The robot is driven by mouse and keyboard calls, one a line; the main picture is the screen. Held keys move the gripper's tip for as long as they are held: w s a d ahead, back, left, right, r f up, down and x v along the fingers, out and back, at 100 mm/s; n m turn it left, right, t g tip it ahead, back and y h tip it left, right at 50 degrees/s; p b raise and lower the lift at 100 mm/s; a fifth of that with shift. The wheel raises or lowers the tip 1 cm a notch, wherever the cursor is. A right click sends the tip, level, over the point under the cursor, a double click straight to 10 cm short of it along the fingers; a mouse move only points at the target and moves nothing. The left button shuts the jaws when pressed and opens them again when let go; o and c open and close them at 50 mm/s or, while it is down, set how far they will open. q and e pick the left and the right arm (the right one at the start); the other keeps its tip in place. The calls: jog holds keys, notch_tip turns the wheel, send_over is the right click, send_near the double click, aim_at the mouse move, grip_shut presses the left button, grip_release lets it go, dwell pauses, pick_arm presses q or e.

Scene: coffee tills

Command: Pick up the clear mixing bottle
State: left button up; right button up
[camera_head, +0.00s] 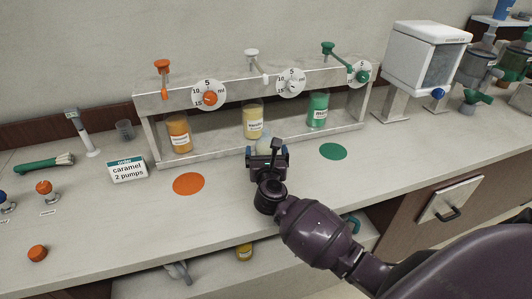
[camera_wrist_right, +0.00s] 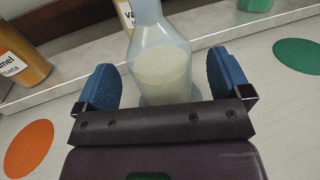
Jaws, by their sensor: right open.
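The clear mixing bottle (camera_wrist_right: 160,65) stands on the counter, with pale cream-coloured contents showing through its wall. In the wrist view its lower body lies between the two blue finger pads of my right gripper (camera_wrist_right: 162,85). The fingers are apart, with a visible gap on each side of the bottle. In the head view my right gripper (camera_head: 267,155) is low over the counter and hides most of the bottle (camera_head: 266,144). My left gripper is in neither view.
Behind stands a grey dispenser rack (camera_head: 225,148) with orange, yellow and green syrup bottles. An orange disc (camera_head: 189,183) and a green disc (camera_head: 333,151) flank the gripper. An order card (camera_head: 127,171) reads caramel, 2 pumps.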

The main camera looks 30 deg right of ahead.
jog(key=shift+x, duration=1.3)
jog(key=shift+c, duration=0.4)
jog(key=shift+r, duration=0.1)
jog(key=c, duration=1.1)
